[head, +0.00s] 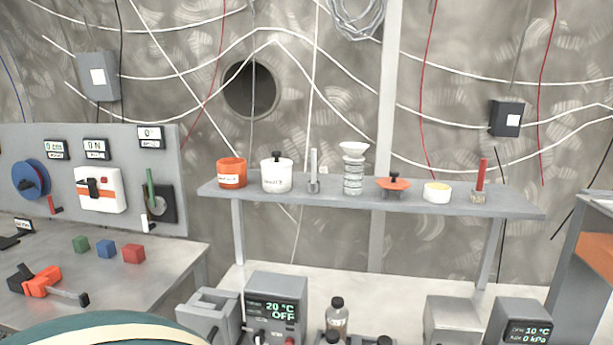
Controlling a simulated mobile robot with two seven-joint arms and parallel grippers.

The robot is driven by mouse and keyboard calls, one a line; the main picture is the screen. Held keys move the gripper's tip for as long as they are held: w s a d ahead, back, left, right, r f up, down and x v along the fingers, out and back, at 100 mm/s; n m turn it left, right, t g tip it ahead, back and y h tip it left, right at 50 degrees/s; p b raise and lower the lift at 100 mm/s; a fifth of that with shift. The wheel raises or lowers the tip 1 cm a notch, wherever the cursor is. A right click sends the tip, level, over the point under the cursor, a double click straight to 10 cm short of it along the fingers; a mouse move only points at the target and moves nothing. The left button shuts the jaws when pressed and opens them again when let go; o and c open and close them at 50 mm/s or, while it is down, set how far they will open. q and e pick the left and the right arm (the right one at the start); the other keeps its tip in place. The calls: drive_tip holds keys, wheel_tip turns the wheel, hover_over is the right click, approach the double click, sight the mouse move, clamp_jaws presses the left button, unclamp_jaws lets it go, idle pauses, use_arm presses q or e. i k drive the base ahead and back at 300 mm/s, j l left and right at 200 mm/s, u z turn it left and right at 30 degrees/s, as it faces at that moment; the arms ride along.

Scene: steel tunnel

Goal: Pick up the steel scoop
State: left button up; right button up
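A slim upright item with a pale grey handle and a small metallic lower end (314,172) stands on the grey wall shelf (420,206). It looks most like the steel scoop, but it is too small to be sure. It stands between a white lidded pot (277,175) on its left and a clear ribbed vessel with a white funnel top (353,170) on its right. Neither of my grippers is in view.
The shelf also holds an orange cup (231,173), an orange-topped item (394,185), a white dish (436,192) and a red-handled item (480,182). Below stand a display unit (275,305) and a bottle (337,318). Coloured cubes (106,248) lie on the left table.

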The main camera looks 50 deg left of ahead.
sight(313, 185)
drive_tip(key=i+l+u, duration=0.15)
drive_tip(key=l+u, duration=0.2)
drive_tip(key=i+j+u, duration=0.15)
drive_tip(key=u, duration=0.35)
drive_tip(key=i+u, duration=0.15)
drive_tip(key=u, duration=0.3)
drive_tip(key=i+u, duration=0.15)
drive_tip(key=u, duration=0.35)
